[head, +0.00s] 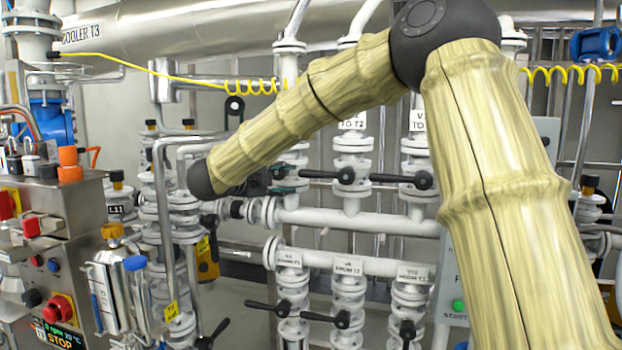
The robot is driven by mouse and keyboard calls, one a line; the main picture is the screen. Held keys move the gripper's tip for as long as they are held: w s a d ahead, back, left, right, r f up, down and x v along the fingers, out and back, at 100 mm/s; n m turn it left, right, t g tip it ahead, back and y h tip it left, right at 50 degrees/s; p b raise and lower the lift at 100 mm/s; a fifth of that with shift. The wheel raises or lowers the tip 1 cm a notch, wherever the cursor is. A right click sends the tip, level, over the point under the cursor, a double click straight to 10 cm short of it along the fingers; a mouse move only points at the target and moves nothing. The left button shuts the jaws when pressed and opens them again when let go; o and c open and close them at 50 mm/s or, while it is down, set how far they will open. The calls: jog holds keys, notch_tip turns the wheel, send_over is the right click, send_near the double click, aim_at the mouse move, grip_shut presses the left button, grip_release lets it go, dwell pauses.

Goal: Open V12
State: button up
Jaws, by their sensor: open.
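A white valve column with a label (412,274) stands at lower centre right in the head view. The label may read V12, but its print is too small to be sure. Its black lever (407,330) appears to point towards me, unlike the levers to its left, which lie sideways. My arm reaches up from the lower right, bends at a dark elbow and runs left to a dark joint in front of the pipes.
Two labelled valves with black levers (341,319) stand left of that column. Above are more valves with levers (346,176). A control panel with red buttons (58,308) is at left. A yellow coiled hose (262,87) hangs above. Pipes crowd the space.

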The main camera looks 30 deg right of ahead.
aim_at(308, 174)
jog(key=shift+m, duration=0.4)
jog(key=x, duration=0.3)
jog(key=r+p+x, duration=0.1)
jog(key=x, duration=0.3)
jog(key=p+x, duration=0.1)
jog(key=x, duration=0.2)
jog(key=shift+s+d+r, duration=0.15)
jog(key=shift+s+d, duration=0.15)
jog(key=shift+d, duration=0.3)
grip_shut()
